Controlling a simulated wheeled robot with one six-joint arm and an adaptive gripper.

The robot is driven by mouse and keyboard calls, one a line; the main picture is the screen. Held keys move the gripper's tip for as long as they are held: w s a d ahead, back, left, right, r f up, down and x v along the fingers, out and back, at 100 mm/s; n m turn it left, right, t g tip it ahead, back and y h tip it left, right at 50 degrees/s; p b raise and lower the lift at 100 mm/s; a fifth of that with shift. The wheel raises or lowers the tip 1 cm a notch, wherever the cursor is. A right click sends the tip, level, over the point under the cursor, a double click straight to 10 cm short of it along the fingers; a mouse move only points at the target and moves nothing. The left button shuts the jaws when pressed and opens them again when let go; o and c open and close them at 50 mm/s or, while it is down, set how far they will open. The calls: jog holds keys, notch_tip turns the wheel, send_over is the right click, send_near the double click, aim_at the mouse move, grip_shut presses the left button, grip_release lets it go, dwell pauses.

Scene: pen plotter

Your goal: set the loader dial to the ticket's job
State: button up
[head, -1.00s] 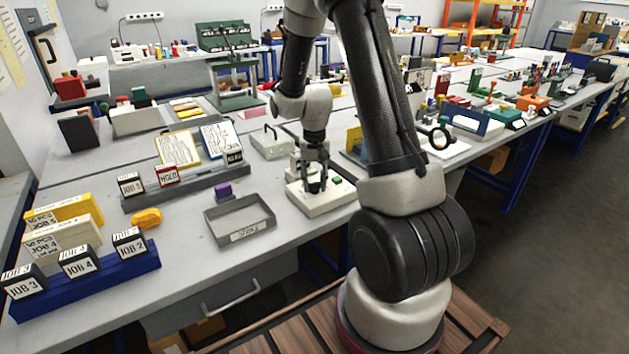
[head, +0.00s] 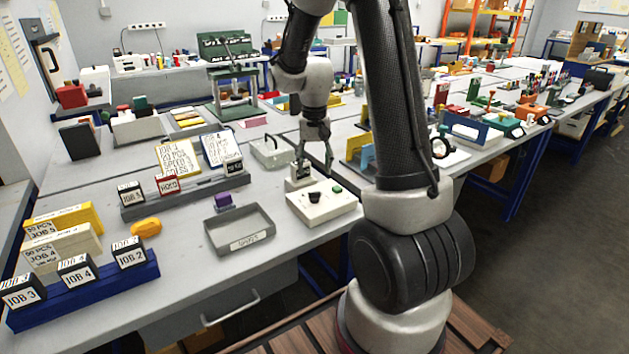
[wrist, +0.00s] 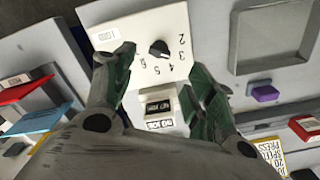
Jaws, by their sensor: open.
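A small labelled block (wrist: 160,107) stands at the loader's edge. My gripper (head: 320,168) is open and empty, above and behind the dial, apart from it. Its fingers also show in the wrist view (wrist: 163,65). Written sheets stand in a yellow frame (head: 177,157) and a blue frame (head: 219,148).
A grey tray (head: 240,246) lies left of the loader, with a purple block (head: 223,201) behind it. A blue rack (head: 85,291) holds black JOB blocks at front left. A grey rail (head: 185,192) carries more blocks. A handled grey box (head: 272,152) stands behind the loader.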

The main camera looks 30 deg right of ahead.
notch_tip(320, 180, up, 3)
jog(key=shift+r, duration=0.1)
dwell(0.6)
jog(key=s+a+r+n+t, duration=0.2)
jog(key=s+r, duration=0.5)
jog(key=s, duration=0.5)
jog(key=s+a+r+n+t, duration=0.2)
jog(key=s+r, duration=0.5)
jog(key=s, duration=0.4)
jog(key=shift+s+a+n, duration=0.4)
jog(key=shift+a+n, duration=0.3)
jog(key=shift+n, duration=0.1)
